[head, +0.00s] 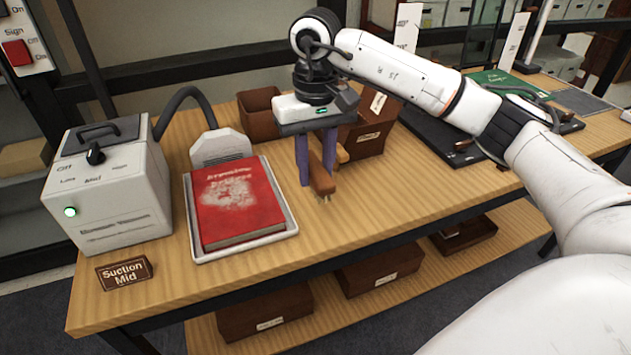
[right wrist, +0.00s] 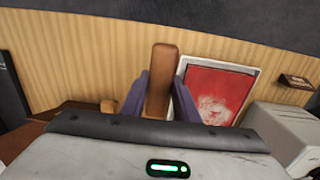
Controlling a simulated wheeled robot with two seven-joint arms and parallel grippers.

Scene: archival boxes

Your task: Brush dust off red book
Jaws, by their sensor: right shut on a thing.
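The red book (head: 236,201) lies flat on a white tray (head: 290,222) on the wooden table, with a pale dust patch on its cover. It also shows in the right wrist view (right wrist: 222,84). My right gripper (head: 318,172) is shut on a brush with a brown wooden handle (head: 321,178) and pale bristle tips pointing down. It holds the brush to the right of the tray, apart from the book. In the right wrist view the brush (right wrist: 160,75) stands between the two purple fingers. My left gripper is not in view.
A white suction unit (head: 108,190) with a lit green light stands left, its hose leading to a nozzle (head: 220,148) behind the tray. A "Suction Mid" sign (head: 124,273) lies in front. Brown boxes (head: 258,110) stand behind my gripper. A black board (head: 440,137) lies right.

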